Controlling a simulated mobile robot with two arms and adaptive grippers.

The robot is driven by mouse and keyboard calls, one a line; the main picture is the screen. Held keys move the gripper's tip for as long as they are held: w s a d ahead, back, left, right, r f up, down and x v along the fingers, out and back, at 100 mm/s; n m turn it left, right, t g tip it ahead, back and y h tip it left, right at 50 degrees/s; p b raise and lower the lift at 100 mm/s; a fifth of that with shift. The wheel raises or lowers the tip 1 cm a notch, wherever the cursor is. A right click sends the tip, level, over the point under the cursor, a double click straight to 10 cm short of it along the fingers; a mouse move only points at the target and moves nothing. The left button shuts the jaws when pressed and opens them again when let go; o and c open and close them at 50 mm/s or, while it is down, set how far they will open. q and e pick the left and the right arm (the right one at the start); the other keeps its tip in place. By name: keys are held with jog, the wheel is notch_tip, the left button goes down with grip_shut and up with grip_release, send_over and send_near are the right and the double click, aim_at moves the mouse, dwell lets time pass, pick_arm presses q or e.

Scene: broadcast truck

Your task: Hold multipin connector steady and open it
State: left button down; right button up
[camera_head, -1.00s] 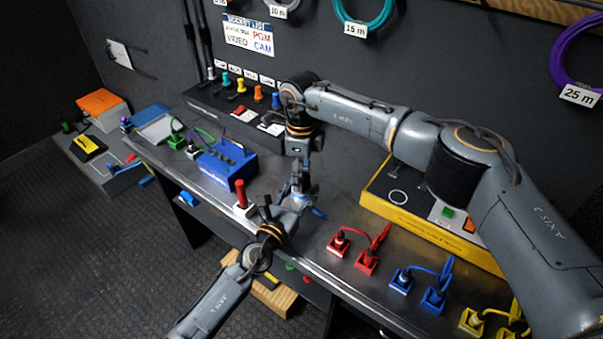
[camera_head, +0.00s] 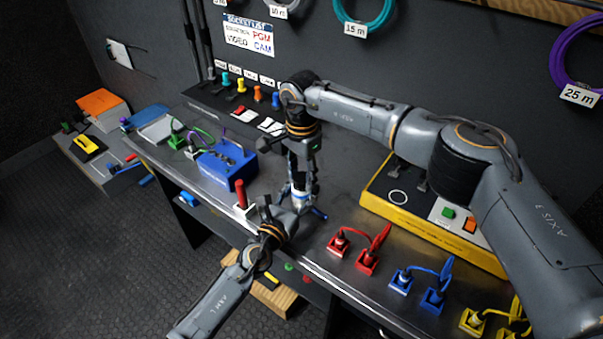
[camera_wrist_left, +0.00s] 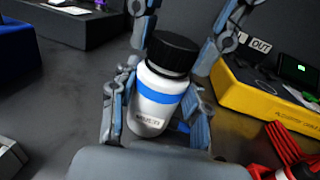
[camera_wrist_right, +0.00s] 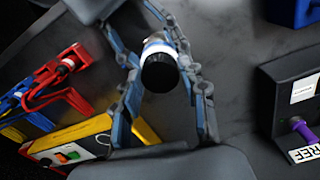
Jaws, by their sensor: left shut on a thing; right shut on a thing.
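The multipin connector is an upright white cylinder with a blue band and a black cap. Its body (camera_wrist_left: 152,113) and cap (camera_wrist_left: 173,52) show in the left wrist view, with the cap seated on top. In the head view the connector (camera_head: 299,198) is small and partly hidden by my grippers. My left gripper (camera_wrist_left: 157,115) is shut on the white body from the side. My right gripper (camera_head: 301,182) comes down from above and is shut on the black cap. The right wrist view looks down on the cap (camera_wrist_right: 159,74) between the two fingers.
A white block with a red handle (camera_head: 241,194) stands just left of my left gripper, near a blue box (camera_head: 227,166). A yellow-sided case (camera_head: 420,219) lies to the right. Red connectors (camera_head: 367,257) and blue connectors (camera_head: 432,297) line the front edge.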

aim_at(302, 177)
jog(key=shift+r, duration=0.25)
jog(key=shift+r, duration=0.85)
jog(key=shift+r, duration=2)
pick_arm(q)
jog(key=c, duration=0.6)
grip_release()
